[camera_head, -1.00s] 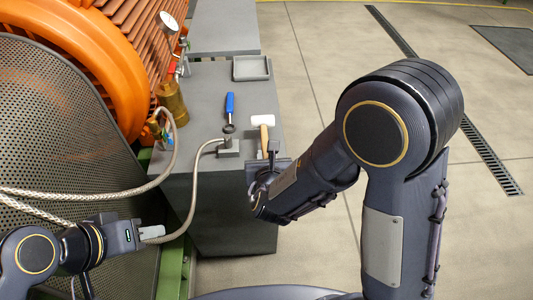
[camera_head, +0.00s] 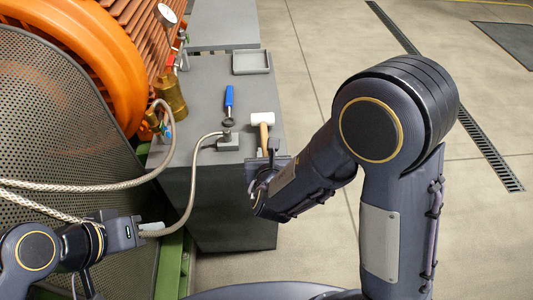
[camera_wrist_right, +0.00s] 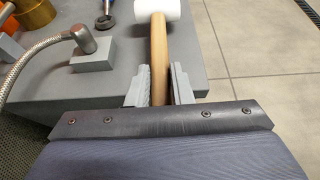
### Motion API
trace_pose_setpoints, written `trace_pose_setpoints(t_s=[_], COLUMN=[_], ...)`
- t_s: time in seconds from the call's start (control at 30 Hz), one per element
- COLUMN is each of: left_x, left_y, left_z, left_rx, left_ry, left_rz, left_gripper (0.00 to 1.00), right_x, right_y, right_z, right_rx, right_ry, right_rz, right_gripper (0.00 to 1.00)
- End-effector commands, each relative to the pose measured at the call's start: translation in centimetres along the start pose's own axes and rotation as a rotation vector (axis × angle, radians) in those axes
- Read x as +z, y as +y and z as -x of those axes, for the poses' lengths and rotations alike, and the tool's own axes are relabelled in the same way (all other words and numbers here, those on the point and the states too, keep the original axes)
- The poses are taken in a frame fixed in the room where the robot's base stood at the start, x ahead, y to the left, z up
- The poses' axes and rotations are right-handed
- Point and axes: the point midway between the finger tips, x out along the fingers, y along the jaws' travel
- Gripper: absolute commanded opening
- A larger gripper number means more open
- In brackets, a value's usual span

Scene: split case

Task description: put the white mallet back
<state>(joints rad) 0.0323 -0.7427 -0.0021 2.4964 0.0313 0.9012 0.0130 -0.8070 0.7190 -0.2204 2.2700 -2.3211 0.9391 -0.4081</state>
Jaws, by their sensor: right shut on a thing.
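The white mallet (camera_head: 262,118) has a white head and a wooden handle, and lies over the right edge of the grey cabinet top. My right gripper (camera_head: 268,160) is shut on its handle. In the right wrist view the mallet's handle (camera_wrist_right: 159,60) runs between the two grey fingers of the right gripper (camera_wrist_right: 158,80), with the head beyond them. I cannot tell whether the head touches the top. My left gripper (camera_head: 152,229) is low at the left, beside a braided hose; whether it grips the hose is unclear.
On the grey cabinet (camera_head: 210,75) lie a blue-handled tool (camera_head: 229,97), a block with a hose fitting (camera_head: 228,140) and a shallow grey tray (camera_head: 251,62). A brass fitting with gauge (camera_head: 170,95) stands at left. The braided hose (camera_head: 194,180) hangs before the cabinet. Floor at right is clear.

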Motion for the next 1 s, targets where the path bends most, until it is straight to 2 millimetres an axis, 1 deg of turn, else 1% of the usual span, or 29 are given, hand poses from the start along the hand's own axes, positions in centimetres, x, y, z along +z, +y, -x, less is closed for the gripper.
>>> trace_pose_setpoints(t_s=[0.97, 1.0], left_x=[0.8, 0.8], left_y=[-0.8, -0.8], left_z=[-1.7, -1.7], left_rx=[0.0, 0.0], left_ry=[0.0, 0.0], left_rz=[0.0, 0.0], left_gripper=[0.36, 0.36], right_x=[-1.6, -1.6], right_y=[0.0, 0.0], right_z=[-0.8, -0.8], right_rx=[0.0, 0.0], right_ry=[-0.004, -0.004], right_rz=[-0.001, -0.001], right_gripper=[0.0, 0.21])
